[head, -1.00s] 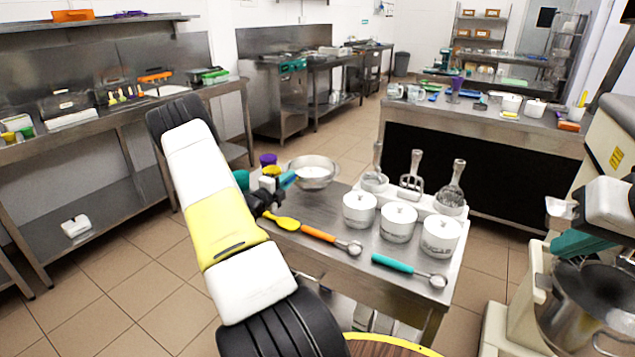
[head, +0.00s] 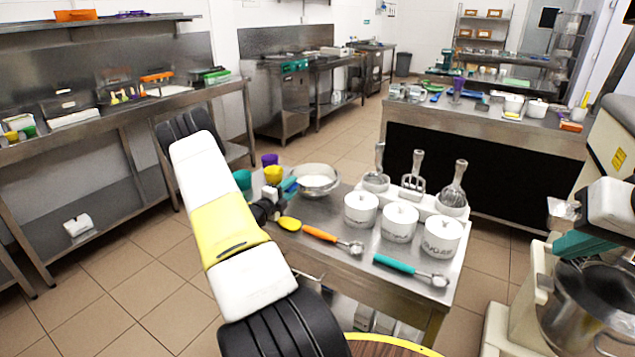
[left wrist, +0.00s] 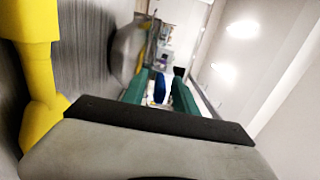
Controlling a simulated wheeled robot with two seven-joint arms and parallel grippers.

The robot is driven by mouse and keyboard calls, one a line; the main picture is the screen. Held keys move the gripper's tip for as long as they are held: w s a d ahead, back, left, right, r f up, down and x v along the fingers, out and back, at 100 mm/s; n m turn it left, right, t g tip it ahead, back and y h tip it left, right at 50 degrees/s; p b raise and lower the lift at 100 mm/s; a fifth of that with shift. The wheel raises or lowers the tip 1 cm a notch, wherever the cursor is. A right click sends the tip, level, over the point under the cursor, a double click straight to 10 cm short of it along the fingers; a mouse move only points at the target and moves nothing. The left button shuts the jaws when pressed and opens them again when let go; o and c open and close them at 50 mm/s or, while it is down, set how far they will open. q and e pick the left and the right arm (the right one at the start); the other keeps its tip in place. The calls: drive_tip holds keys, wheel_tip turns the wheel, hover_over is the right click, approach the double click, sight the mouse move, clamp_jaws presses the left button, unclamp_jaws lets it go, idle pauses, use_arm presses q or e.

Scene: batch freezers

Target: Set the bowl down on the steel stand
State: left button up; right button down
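The steel bowl (head: 317,187) is upright at the back left of the steel stand (head: 325,262) and appears to rest on its top; its underside is mostly hidden. My left gripper (head: 289,186) is at the bowl's left rim. In the left wrist view, the bowl (left wrist: 125,50) shows just beyond and to the left of the gripper's green fingers (left wrist: 167,90). The fingers are apart, with a blue piece (left wrist: 160,88) between them and a narrow gap beside it. I cannot tell whether the blue piece belongs to the bowl.
Yellow (head: 273,174) and purple cups (head: 270,160) stand close to the gripper. White canisters (head: 400,221), a yellow spoon (head: 289,223) and scoops with orange (head: 320,234) and teal handles (head: 394,263) occupy the stand. A mixer (head: 520,310) stands at right.

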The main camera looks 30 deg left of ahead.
use_arm(q)
drive_tip(key=shift+r, duration=0.15)
drive_tip(key=s, duration=1.1)
drive_tip(key=s+d+r+m+g+h, duration=0.1)
drive_tip(key=d+r+m+g+h, duration=0.25)
drive_tip(key=d+r+m, duration=0.4)
drive_tip(key=d+r+m+g+h, duration=0.35)
drive_tip(key=d+m, duration=0.55)
drive_tip(key=d, duration=0.3)
drive_tip(key=s+d+r+m+g+h, duration=0.1)
drive_tip(key=d+r+m+g+h, duration=0.25)
drive_tip(key=d+r+m, duration=0.4)
drive_tip(key=s+d+r+m+g+y, duration=0.3)
drive_tip(key=s+d+m+g+y, duration=0.15)
drive_tip(key=s+d+m, duration=0.95)
drive_tip(key=s+a+r+m+t+y, duration=0.3)
drive_tip(key=s+a+r+m+y, duration=0.1)
drive_tip(key=m, duration=1.2)
drive_tip(key=shift+s+a+r+y, duration=0.25)
drive_tip(key=shift+s+r+y, duration=0.15)
drive_tip(key=shift+s+r, duration=0.25)
